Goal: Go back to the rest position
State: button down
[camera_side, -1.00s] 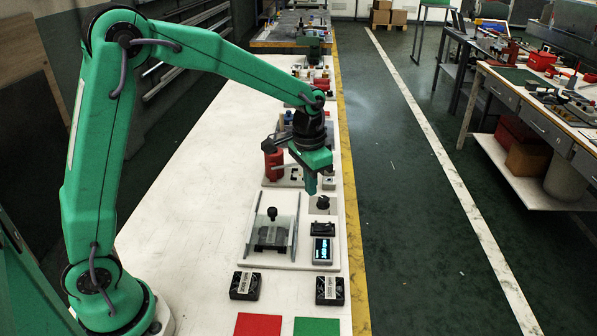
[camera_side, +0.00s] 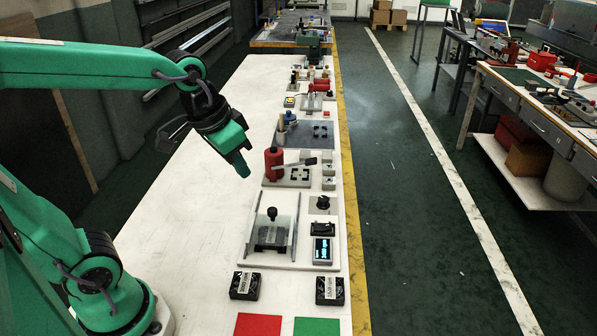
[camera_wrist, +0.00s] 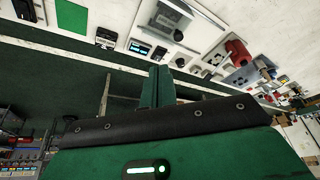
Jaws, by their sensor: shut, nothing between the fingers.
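My gripper (camera_side: 243,168) is shut and empty in the side view. It hangs in the air over the bare left part of the white bench (camera_side: 170,215), pointing down and to the right. It is left of the red bottle-shaped device (camera_side: 273,162) and apart from it. In the wrist view my gripper's green fingers (camera_wrist: 157,84) are together, with nothing between them. The red device also shows at the right of the wrist view (camera_wrist: 238,52).
A dryer-like unit with a black knob (camera_side: 272,235) and a small display (camera_side: 322,250) stand on the bench. The bench's left side is clear.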

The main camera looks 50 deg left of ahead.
jog(key=s+t, duration=0.1)
jog(key=s, duration=0.5)
jog(key=shift+s+a+f+n, duration=0.15)
jog(key=shift+a+n, duration=0.05)
jog(key=shift+n, duration=0.2)
